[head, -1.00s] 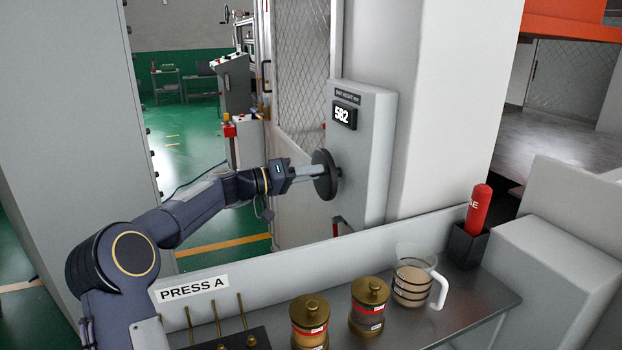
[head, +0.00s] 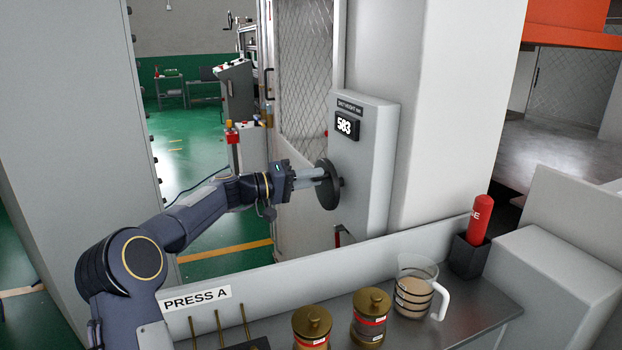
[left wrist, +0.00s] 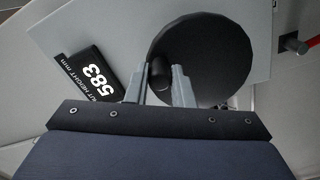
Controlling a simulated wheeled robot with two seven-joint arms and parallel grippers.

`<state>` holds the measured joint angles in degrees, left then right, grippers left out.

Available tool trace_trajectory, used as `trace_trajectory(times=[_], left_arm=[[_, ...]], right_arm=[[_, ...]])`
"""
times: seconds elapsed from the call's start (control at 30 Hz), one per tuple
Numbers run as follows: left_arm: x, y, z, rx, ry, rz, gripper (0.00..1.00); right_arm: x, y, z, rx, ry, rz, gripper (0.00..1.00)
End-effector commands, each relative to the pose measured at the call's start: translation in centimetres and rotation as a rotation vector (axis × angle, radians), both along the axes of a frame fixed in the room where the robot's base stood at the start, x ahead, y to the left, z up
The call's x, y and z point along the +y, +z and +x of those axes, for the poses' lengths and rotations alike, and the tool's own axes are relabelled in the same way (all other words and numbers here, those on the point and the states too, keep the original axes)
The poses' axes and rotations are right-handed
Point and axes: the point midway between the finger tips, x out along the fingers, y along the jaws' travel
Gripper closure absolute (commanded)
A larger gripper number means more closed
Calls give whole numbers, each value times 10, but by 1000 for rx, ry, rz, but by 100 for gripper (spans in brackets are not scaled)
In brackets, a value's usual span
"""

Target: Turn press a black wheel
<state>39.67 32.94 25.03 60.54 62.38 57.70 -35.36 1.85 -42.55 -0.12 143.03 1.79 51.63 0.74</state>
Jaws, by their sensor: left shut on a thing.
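The black wheel (head: 328,185) is mounted on the side of a grey box (head: 362,165) on the press. It also shows as a dark disc in the left wrist view (left wrist: 205,52). My left gripper (head: 318,174) is at the wheel, with its fingers (left wrist: 168,82) shut on a small black knob (left wrist: 161,68) on the wheel's face. The display (head: 347,126) above the wheel reads 583; it shows rotated in the left wrist view (left wrist: 98,74). My right gripper is not in view.
Below is a metal shelf (head: 468,318) with two brass-lidded jars (head: 370,312), a measuring jug (head: 414,288) and a red bottle (head: 480,220) in a black holder. A "PRESS A" label (head: 196,299) is on the ledge. A red-handled lever (left wrist: 300,45) is near the wheel.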

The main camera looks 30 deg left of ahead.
Motion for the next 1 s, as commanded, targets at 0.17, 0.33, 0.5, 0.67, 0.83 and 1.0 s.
trace_trajectory(times=[0.17,0.33,0.5,0.67,0.83,1.0], left_arm=[[1,2,0,-4,4,-1,64],[1,1,0,-2,3,1,57],[1,0,-1,-2,2,1,57],[12,-2,-12,-3,4,3,57],[32,-2,-35,-2,6,3,57],[47,-1,-53,-3,4,2,57]], right_arm=[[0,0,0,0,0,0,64],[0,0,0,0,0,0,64],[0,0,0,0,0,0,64],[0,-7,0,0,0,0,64],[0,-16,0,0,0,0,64],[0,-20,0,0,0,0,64]])
